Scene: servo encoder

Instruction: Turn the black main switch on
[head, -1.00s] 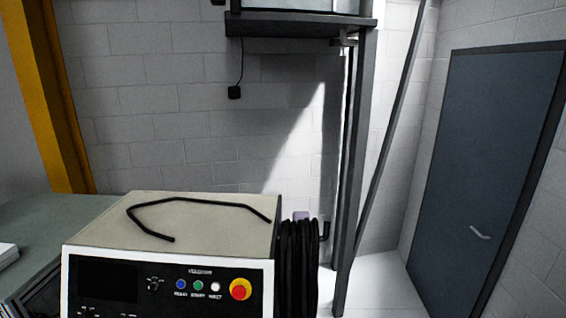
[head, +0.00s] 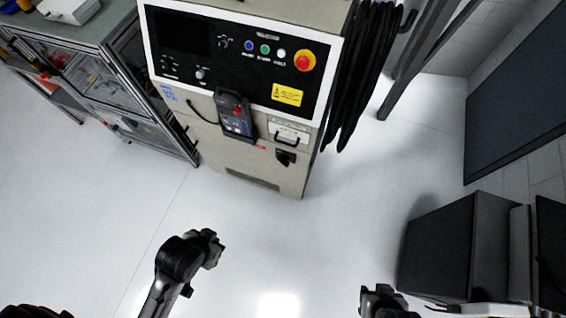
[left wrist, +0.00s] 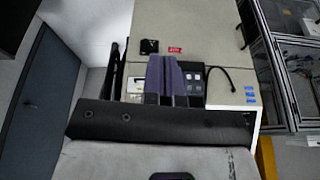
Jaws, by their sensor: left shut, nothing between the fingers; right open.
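The black main switch (head: 286,158) is a small dark knob low on the right front of the beige cabinet (head: 240,165). It also shows in the left wrist view (left wrist: 149,46), above and left of the fingers, beside a small red label. Its on/off position is too small to read. My left gripper (head: 212,246) is in front of the cabinet, apart from the switch. In the left wrist view its purple fingers (left wrist: 166,65) are shut and empty, covering part of the cabinet front. My right gripper (head: 382,298) is at the bottom edge, open and away from the cabinet.
A teach pendant (head: 235,112) hangs on the cabinet front left of the switch. Black cables (head: 362,70) hang on its right side. A glazed workbench (head: 120,90) stands left, a dark box (head: 450,245) right. The floor (head: 290,225) before the cabinet is clear.

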